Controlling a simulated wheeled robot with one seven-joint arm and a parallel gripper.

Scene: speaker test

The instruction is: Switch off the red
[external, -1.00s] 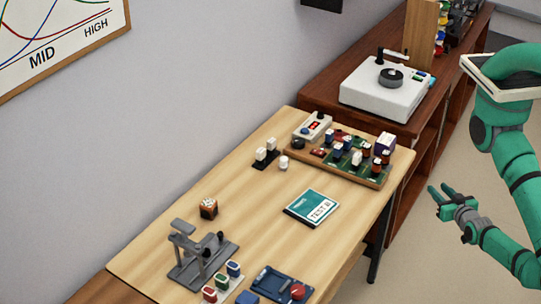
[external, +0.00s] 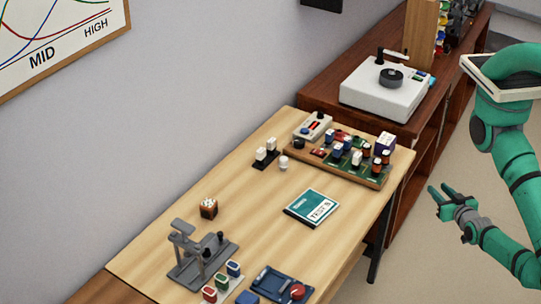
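A small red block-like switch (external: 209,294) with a pale top sits at the front of the table, near the bottom edge of the external view. A green one (external: 221,281) and a blue one (external: 234,268) stand in a row behind it on a light base. Whether each is on or off is too small to tell. My gripper (external: 440,189) is at the right, off the table's right side and far from the switches. Its fingers are apart with nothing between them.
A grey stand (external: 200,255) is just behind the switches. A blue tray (external: 281,283) with a red round part lies to their right. A teal booklet (external: 312,207) lies mid-table. A board with several components (external: 375,182) is at the back right. The wooden table (external: 255,215) is otherwise fairly clear.

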